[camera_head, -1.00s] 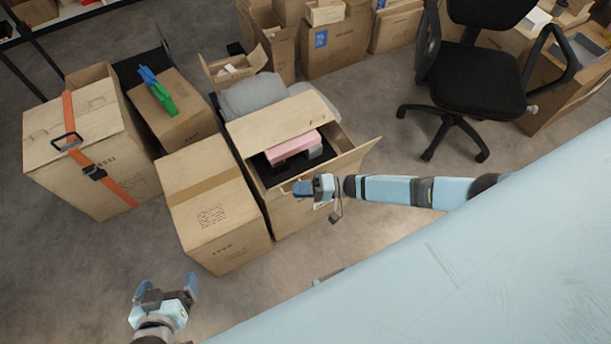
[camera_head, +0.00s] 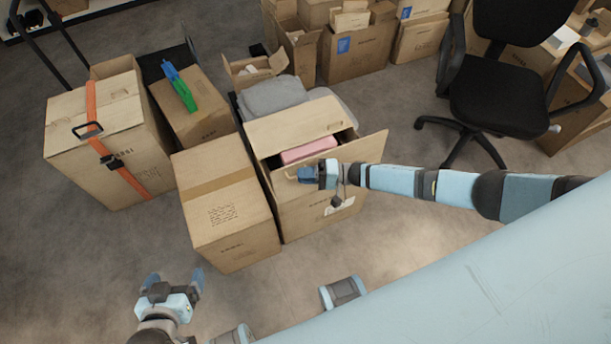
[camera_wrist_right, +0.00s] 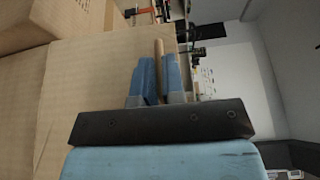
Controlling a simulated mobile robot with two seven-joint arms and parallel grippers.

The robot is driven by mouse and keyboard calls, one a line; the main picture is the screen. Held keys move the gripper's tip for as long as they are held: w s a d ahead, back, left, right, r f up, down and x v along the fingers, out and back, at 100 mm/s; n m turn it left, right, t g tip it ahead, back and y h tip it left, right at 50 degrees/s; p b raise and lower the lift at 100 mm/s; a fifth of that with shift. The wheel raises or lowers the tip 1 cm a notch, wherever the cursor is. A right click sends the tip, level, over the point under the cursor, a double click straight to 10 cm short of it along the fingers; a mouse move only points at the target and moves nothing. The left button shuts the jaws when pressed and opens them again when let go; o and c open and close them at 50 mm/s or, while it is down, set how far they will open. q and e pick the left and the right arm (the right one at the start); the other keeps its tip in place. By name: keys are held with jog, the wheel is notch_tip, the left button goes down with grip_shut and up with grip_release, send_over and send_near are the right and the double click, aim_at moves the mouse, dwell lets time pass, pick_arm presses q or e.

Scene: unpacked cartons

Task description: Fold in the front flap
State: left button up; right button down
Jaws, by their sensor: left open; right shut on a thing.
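The open carton (camera_head: 318,212) stands in the middle of the head view. Its front flap (camera_head: 284,186) stands up along the near edge of the opening. My right gripper (camera_head: 305,174) is shut on this flap; the right wrist view shows the flap's edge (camera_wrist_right: 159,48) between two blue fingers. The back flap (camera_head: 294,125) slopes over part of the opening, and the right flap (camera_head: 364,158) sticks outward. A pink item (camera_head: 308,150) shows inside; the rest of the inside is mostly hidden. My left gripper (camera_head: 174,278) is open and empty, low over the floor at lower left.
A closed carton (camera_head: 222,205) stands against the open carton's left side. A strapped carton (camera_head: 108,140) and a carton with a green and blue thing (camera_head: 181,88) on it stand further left. An office chair (camera_head: 505,95) is at right. The near floor is clear.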

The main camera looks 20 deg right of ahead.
jog(key=shift+w+d+r, duration=0.1)
jog(key=shift+w+r, duration=0.05)
jog(key=c, duration=1.2)
grip_release()
jog(key=v, duration=1.3)
jog(key=shift+d, duration=0.4)
jog(key=shift+c, duration=0.6)
